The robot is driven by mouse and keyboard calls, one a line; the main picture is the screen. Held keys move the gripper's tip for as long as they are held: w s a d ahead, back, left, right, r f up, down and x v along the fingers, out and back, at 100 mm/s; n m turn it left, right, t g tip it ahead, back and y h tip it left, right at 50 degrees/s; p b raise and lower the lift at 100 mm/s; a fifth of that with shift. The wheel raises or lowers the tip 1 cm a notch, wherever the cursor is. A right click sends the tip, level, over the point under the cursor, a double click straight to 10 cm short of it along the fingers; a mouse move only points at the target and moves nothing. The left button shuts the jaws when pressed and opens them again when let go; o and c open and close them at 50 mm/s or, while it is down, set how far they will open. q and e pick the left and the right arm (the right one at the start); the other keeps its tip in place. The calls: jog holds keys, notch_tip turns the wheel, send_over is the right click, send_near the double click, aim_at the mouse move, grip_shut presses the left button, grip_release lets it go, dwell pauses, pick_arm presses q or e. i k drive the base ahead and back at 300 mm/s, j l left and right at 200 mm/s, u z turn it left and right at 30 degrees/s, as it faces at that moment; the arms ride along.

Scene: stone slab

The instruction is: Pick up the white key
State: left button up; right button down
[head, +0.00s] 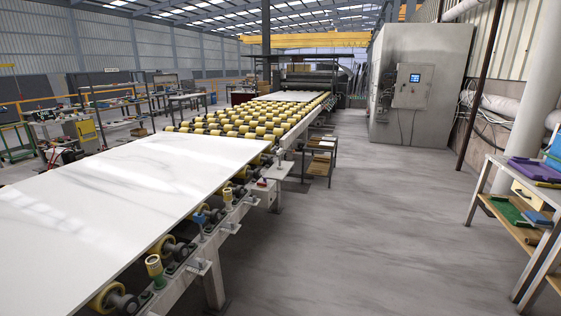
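I cannot make out a white key anywhere in the head view. A large white stone slab (110,195) with grey veins lies flat on a roller conveyor at the left and fills much of the near view. Neither of my grippers shows in this view.
Yellow rollers (235,122) run back from the slab. A metal table (488,168) at the right edge holds a purple item (535,170) and others. A grey cabinet (415,75) stands behind. The grey floor (375,230) between conveyor and table is clear.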

aim_at(279, 153)
jog(key=i+z, duration=0.4)
jog(key=i, duration=1.7)
jog(key=i+l, duration=0.1)
jog(key=i, duration=3.15)
jog(key=i+l+u, duration=0.2)
jog(key=i, duration=0.3)
jog(key=i+u, duration=0.2)
jog(key=i, duration=0.3)
jog(key=i+l+u, duration=0.2)
jog(key=i, duration=0.3)
jog(key=i+l+u, duration=0.2)
jog(key=i+l, duration=0.2)
jog(key=i+l+u, duration=0.5)
jog(key=i+u, duration=0.1)
jog(key=u, duration=2.8)
